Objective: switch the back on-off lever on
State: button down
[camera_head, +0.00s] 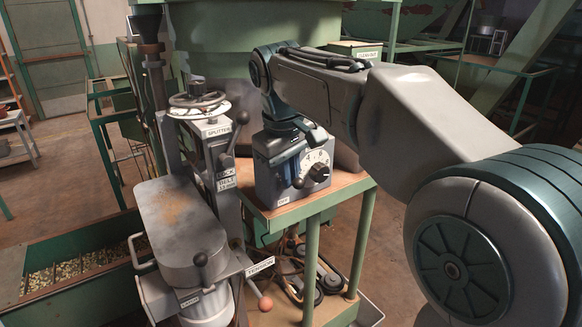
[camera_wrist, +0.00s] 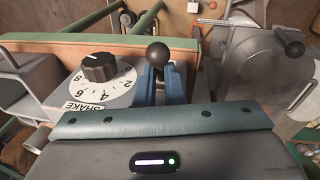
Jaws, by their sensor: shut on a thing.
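A grey control box (camera_head: 262,181) stands on the green-framed bench, with a small label low on its front that seems to read OFF. Its on-off lever ends in a black ball knob, clear in the wrist view (camera_wrist: 158,54). My gripper (camera_head: 291,170) is at the front of this box, left of the dial. In the wrist view the blue fingers of my gripper (camera_wrist: 162,82) stand on both sides of the lever, just below the knob, and are shut on it. The lever's lower part is hidden by the fingers and gripper body.
A white dial with a black knob (camera_head: 319,172), marked SHAKE in the wrist view (camera_wrist: 100,67), sits close beside my fingers. A grey machine (camera_head: 180,225) with other black-knobbed levers stands to the left. A green bin of nuts (camera_head: 75,268) lies beyond it.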

jog(key=shift+r, duration=0.1)
jog(key=c, duration=1.5)
grip_release()
jog(key=shift+c, duration=0.2)
notch_tip(320, 180, up, 14)
jog(key=s+a, duration=0.1)
jog(key=s, duration=0.1)
jog(key=shift+s+f, duration=0.2)
jog(key=shift+f, duration=0.05)
jog(key=s+d+f+m+b, duration=0.1)
jog(key=s+d+f, duration=0.4)
jog(key=f, duration=0.5)
jog(key=s+d+f+m+t+b, duration=0.1)
jog(key=s+d+f+m, duration=0.3)
jog(key=f, duration=0.7)
jog(key=s+d+f+m+b, duration=0.2)
jog(key=s+d+f, duration=0.5)
jog(key=f, duration=0.4)
jog(key=shift+s+m+t+y, duration=0.4)
jog(key=shift+s, duration=0.05)
